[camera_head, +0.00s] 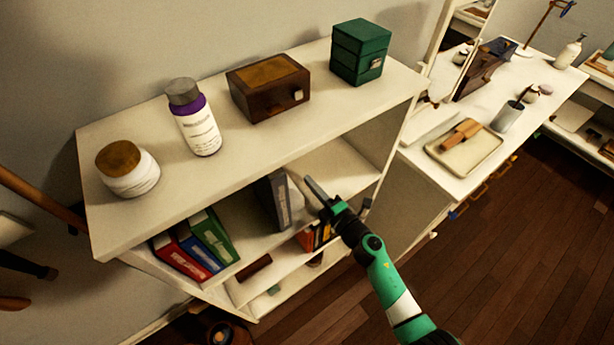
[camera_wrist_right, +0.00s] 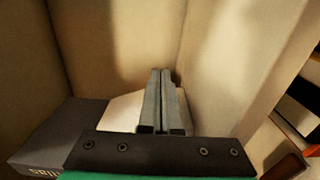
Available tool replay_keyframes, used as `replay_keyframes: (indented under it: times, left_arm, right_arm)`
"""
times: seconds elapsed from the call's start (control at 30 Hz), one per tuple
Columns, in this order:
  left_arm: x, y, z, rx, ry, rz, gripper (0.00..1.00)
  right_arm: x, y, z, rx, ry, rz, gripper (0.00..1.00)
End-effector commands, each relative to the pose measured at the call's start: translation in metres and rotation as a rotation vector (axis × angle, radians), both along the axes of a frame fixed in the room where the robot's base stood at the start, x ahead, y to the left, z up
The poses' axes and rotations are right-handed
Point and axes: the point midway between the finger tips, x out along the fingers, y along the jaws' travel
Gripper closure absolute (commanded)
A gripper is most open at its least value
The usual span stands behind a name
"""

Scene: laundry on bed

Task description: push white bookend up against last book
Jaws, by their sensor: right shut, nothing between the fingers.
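In the head view a dark grey book (camera_head: 270,200) stands in the upper compartment of the white shelf unit. Red (camera_head: 178,259), blue (camera_head: 201,253) and green (camera_head: 213,236) books lean together to its left. In the right wrist view the grey book (camera_wrist_right: 58,133) lies at lower left, with a pale block that looks like the white bookend (camera_wrist_right: 122,108) beside it. My right gripper (camera_head: 315,188) is shut and empty, reaching into the compartment right of the grey book. Its fingers (camera_wrist_right: 160,100) partly cover the bookend in the wrist view; contact cannot be told. My left gripper is out of view.
The shelf top (camera_head: 235,185) overhangs the compartment. It carries a jar (camera_head: 128,170), a purple bottle (camera_head: 196,120), a wooden box (camera_head: 268,88) and a green box (camera_head: 360,52). More books (camera_head: 313,237) stand on the shelf below. The compartment's right end looks free.

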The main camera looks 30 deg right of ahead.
Motion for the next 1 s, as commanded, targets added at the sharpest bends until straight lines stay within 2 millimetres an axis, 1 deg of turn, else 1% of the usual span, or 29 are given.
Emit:
replay_keyframes:
  times: [0.03, 0.2, 1.0]
  left_arm:
    - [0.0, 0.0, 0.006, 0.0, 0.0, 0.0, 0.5]
    - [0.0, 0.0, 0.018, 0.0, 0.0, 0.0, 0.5]
    - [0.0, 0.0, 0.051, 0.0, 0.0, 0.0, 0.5]
  right_arm:
    - [-0.006, -0.001, 0.002, 0.001, 0.003, -0.001, 1.0]
    - [-0.026, -0.003, 0.003, 0.002, 0.002, -0.001, 1.0]
    - [-0.118, -0.015, 0.002, 0.002, 0.002, -0.002, 1.0]
